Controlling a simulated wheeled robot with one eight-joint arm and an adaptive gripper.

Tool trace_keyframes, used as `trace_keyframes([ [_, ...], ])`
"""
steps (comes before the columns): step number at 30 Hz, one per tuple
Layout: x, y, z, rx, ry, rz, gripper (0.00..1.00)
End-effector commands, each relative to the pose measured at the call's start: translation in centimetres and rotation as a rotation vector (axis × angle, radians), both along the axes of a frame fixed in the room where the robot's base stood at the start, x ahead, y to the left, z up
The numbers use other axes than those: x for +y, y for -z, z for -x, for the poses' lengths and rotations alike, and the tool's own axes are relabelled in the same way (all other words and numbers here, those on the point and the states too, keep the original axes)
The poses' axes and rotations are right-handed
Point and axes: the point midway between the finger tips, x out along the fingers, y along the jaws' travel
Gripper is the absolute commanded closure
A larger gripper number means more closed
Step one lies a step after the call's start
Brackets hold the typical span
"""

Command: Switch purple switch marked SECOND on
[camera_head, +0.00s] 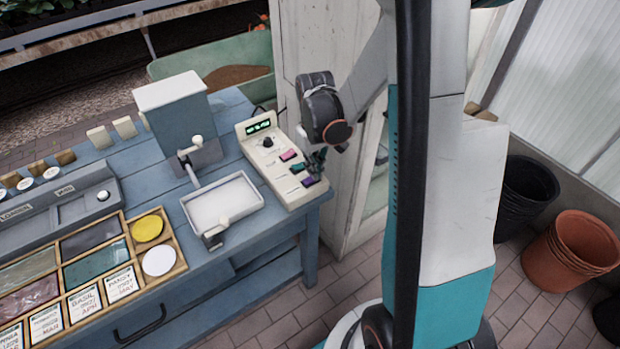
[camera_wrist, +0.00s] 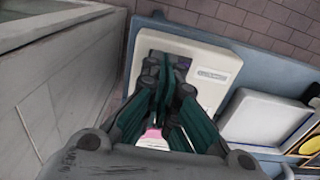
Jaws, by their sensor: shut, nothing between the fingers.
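A cream control panel (camera_head: 272,160) lies at the right end of the blue bench, with a green-lit display (camera_head: 258,126) and a dark knob (camera_head: 267,142). Below these are a pink switch (camera_head: 288,156), a teal switch (camera_head: 297,168) and a purple switch (camera_head: 308,181). Their labels are too small to read. My gripper (camera_head: 317,158) is shut and empty, close beside the teal and purple switches; contact cannot be told. In the wrist view my gripper (camera_wrist: 165,68) points at the panel (camera_wrist: 222,62).
A white tray (camera_head: 240,188) and a grey-blue press (camera_head: 178,105) stand left of the panel. A wooden seed box (camera_head: 180,240) is farther left. A whitish cabinet door (camera_head: 350,195) stands close behind the panel's right side. Pots (camera_head: 580,240) stand on the floor at right.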

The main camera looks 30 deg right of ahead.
Motion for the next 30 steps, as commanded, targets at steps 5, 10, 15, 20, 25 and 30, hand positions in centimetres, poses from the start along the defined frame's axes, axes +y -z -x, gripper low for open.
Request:
trace_keyframes([
  [5, 0.0, 0.3, 0.0, 0.000, 0.000, 0.000, 1.00],
  [10, 0.0, 0.5, 0.0, 0.000, 0.000, 0.000, 1.00],
  [15, 0.0, 0.8, 0.0, 0.000, 0.000, 0.000, 1.00],
  [20, 0.0, 1.0, 0.0, 0.000, 0.000, 0.000, 1.00],
  [25, 0.0, 0.6, 0.0, 0.000, 0.000, 0.000, 1.00],
  [30, 0.0, -0.5, 0.0, 0.000, 0.000, 0.000, 1.00],
])
